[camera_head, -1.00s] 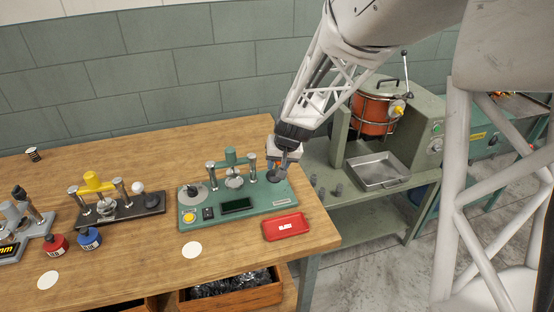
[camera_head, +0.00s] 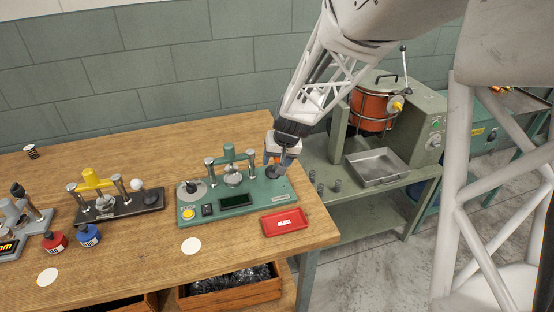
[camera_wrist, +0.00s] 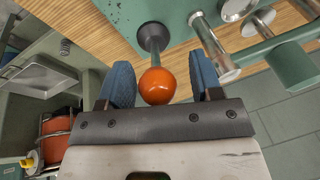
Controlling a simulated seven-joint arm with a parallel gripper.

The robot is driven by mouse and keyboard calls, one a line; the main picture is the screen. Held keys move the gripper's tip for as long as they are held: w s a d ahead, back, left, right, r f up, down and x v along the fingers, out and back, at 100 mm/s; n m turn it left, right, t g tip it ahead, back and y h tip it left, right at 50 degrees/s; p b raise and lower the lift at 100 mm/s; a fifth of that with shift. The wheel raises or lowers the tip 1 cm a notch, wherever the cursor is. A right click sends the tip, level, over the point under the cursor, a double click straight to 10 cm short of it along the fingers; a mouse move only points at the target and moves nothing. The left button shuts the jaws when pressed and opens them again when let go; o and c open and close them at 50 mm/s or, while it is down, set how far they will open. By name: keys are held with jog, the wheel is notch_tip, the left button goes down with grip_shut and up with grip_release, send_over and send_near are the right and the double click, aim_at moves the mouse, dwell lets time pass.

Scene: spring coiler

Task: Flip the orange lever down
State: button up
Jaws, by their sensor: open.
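The orange lever's ball knob (camera_wrist: 157,86) shows in the wrist view, with its stem running to a dark round socket (camera_wrist: 153,37) on the green spring coiler. My gripper (camera_wrist: 160,88) is open, with one blue fingertip on each side of the knob. The near finger gaps show on both sides, and the knob appears apart from both pads. In the head view my gripper (camera_head: 278,160) is over the right end of the green coiler (camera_head: 262,197). There the knob is mostly hidden by my gripper.
The wooden table front (camera_head: 150,260) has clear room.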

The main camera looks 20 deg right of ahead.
jog(key=v, duration=0.7)
jog(key=shift+r, duration=0.2)
jog(key=shift+s+d, duration=0.1)
jog(key=s+a+r+n+h, duration=0.1)
jog(key=s+r, duration=0.3)
jog(key=s, duration=1)
jog(key=s+a+r+n+h, duration=0.1)
jog(key=s+a+r, duration=0.2)
jog(key=s, duration=1.2)
jog(key=shift+r+g, duration=0.4)
jog(key=shift+r, duration=0.35)
jog(key=shift+o, duration=0.2)
jog(key=shift+a, duration=0.15)
dwell(1.1)
